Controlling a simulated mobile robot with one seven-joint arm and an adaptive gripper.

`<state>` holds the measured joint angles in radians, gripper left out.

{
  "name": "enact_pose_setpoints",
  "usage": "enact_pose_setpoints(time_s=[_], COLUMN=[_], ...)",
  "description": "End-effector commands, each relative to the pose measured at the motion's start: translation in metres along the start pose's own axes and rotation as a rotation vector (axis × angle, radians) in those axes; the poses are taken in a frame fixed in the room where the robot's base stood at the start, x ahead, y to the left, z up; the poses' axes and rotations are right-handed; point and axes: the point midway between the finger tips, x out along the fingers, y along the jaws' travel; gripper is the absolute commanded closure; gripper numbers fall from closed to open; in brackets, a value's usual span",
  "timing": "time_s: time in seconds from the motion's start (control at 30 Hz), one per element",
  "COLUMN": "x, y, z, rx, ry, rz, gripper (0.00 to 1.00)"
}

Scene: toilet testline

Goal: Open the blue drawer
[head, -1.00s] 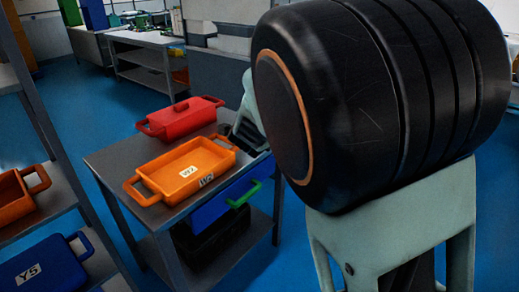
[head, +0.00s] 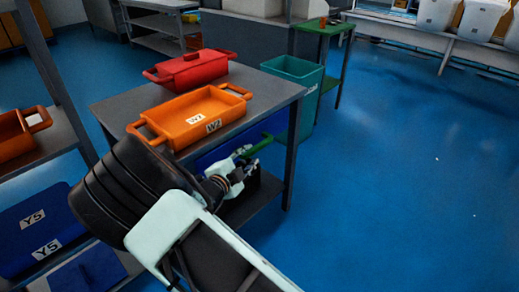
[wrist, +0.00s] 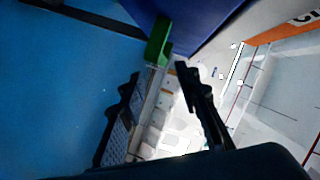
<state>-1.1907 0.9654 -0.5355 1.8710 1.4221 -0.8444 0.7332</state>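The blue drawer (head: 215,152) sits under the grey table top in the head view, partly hidden by my arm. Its green handle (head: 258,147) sticks out at the right of its front. In the wrist view the handle (wrist: 158,42) shows end-on near the top, against the blue drawer front (wrist: 208,18). My gripper (head: 243,164) is close to the handle in the head view. In the wrist view my gripper (wrist: 160,74) is open, its two dark fingers apart, with the handle just beyond the tips. I cannot tell whether they touch it.
An orange tray (head: 185,137) and a red lidded box (head: 188,70) stand on the grey table (head: 270,85). A teal bin (head: 297,75) stands behind it. A shelf with blue containers (head: 45,225) is at left. The blue floor at right is clear.

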Motion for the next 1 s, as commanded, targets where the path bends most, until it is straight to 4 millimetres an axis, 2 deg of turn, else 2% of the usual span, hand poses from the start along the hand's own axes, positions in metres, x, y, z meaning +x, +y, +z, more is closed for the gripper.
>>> enact_pose_setpoints(time_s=[0.2, 0.43, 0.6, 0.87, 1.0], x=[0.044, 0.078, 0.088, 0.089, 0.089], y=[0.002, 0.001, 0.000, 0.000, 0.000], z=[0.001, 0.001, 0.001, 0.000, 0.000], rx=[-0.002, -0.001, -0.002, -0.002, -0.002], ry=[0.001, -0.001, -0.002, -0.002, -0.002], rz=[0.000, 0.000, 0.000, 0.000, 0.000], gripper=[0.70, 0.70, 0.70, 0.70, 0.84])
